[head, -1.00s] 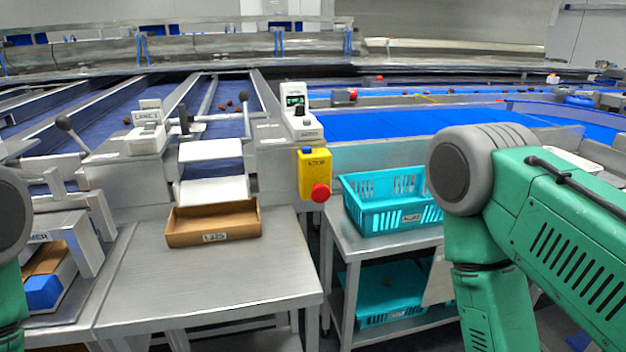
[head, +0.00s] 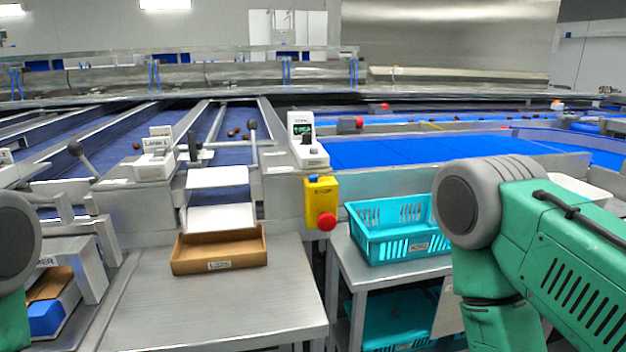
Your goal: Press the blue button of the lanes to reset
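A yellow box (head: 321,204) with a red round button (head: 327,222) hangs on the front of the metal frame, right of the lane end. A small blue part (head: 313,178) shows on its top; I cannot tell if it is a button. A white unit labelled as a lane (head: 155,160) stands on the left, beside a black-knobbed lever. A white unit with a lit display (head: 304,140) stands above the yellow box. My green arms show at both sides, apart from the box. Neither gripper is in view.
A brown tray (head: 219,265) sits on the metal table (head: 215,315) below a white chute. A turquoise basket (head: 375,252) stands on a side table at right. A blue belt (head: 420,148) runs behind. The table front is clear.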

